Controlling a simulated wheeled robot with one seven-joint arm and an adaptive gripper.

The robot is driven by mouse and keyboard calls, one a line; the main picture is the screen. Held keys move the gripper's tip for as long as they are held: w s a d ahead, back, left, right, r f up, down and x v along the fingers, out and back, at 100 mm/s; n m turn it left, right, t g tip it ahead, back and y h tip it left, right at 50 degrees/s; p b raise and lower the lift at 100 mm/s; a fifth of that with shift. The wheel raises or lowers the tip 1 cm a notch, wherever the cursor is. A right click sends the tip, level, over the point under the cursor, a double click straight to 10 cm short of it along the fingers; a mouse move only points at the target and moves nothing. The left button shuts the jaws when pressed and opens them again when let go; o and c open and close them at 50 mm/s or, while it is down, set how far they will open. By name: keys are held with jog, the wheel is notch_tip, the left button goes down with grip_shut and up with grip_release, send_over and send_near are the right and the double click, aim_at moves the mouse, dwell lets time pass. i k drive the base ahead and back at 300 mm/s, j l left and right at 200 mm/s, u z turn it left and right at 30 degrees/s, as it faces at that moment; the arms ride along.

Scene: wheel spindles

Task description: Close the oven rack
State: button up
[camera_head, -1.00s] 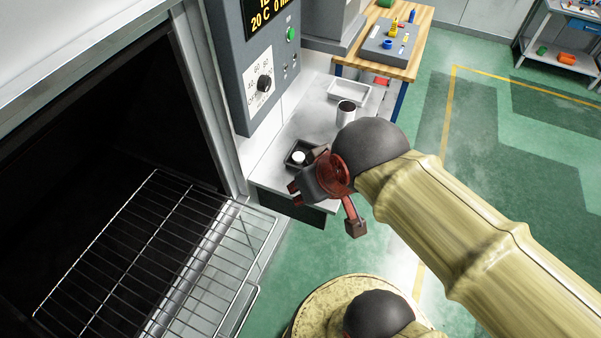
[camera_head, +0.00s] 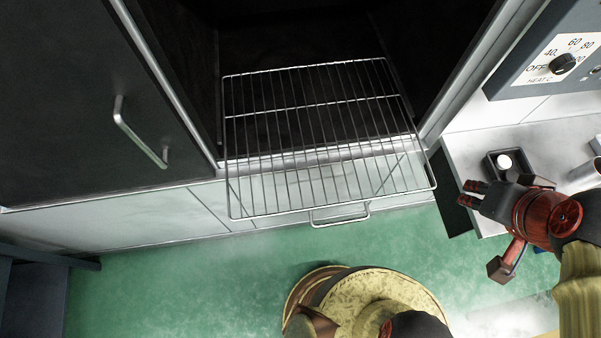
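The oven rack (camera_head: 310,145) is a wire grid pulled partly out of the dark oven opening (camera_head: 290,35). Its front part juts over the metal sill, with a small wire handle (camera_head: 340,215) at the front edge. My gripper (camera_head: 468,193) is at the right, beside the rack's front right corner and apart from it. Its fingers point left toward the rack. The two fingertips appear spread with a gap between them, and nothing shows between them.
An oven door (camera_head: 85,100) with a bar handle stands at the left. A side counter (camera_head: 470,150) at the right holds a small black tray (camera_head: 508,165) with a white item and a metal cup (camera_head: 585,172). A control panel (camera_head: 550,60) is above it.

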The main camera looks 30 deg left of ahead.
aim_at(368, 213)
jog(key=k+l+u, duration=0.1)
jog(key=u, duration=1.6)
jog(key=k+l+u, duration=0.1)
jog(key=l+u, duration=0.25)
jog(key=k+l+u, duration=0.15)
jog(key=l+u, duration=0.2)
